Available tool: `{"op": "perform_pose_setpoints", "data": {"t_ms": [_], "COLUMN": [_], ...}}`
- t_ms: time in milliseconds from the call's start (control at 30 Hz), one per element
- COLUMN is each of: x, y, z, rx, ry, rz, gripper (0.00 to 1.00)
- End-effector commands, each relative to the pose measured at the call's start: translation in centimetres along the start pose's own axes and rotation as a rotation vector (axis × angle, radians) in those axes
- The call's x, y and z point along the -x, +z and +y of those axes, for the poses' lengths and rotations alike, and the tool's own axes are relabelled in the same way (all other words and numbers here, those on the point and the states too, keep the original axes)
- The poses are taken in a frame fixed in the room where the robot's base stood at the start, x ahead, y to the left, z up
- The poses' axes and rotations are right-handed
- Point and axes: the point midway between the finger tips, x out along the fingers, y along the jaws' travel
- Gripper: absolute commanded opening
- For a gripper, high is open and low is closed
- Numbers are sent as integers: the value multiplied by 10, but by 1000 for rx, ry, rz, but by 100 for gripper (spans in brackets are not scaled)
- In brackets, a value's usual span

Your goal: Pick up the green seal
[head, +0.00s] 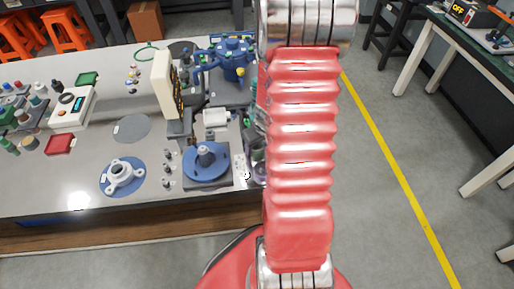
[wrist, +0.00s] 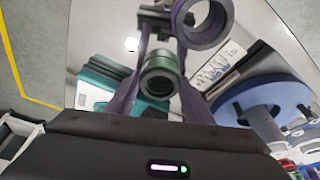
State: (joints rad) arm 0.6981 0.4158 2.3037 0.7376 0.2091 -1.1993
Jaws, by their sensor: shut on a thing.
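The green seal (wrist: 160,77) is a short dark green ring-shaped piece in the wrist view. It sits between the two dark purple fingers of my gripper (wrist: 163,45), which is shut on it. A separate purple ring (wrist: 208,22) shows close beside the right finger. In the head view my red arm covers most of the gripper area, and I cannot make out the held seal there.
A blue round fixture (head: 206,162) stands near the bench's right edge, and it also shows in the wrist view (wrist: 262,100). A teal box (wrist: 100,85) lies left of the fingers. A white flanged part (head: 122,175) rests on a blue disc.

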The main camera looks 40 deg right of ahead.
Motion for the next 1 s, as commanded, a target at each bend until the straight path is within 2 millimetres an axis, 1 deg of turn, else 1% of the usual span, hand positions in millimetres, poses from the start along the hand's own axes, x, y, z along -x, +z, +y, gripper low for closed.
{"op": "perform_pose_setpoints", "data": {"t_ms": [33,300,667,867,1000], "x": [0,0,3,15,30], "y": [0,0,-2,-6,-11], "z": [0,0,0,0,1], "rx": [0,0,1,2,3], "ry": [0,1,0,0,2], "rz": [0,1,2,4,5], "gripper": [37,19,19,19,19]}}
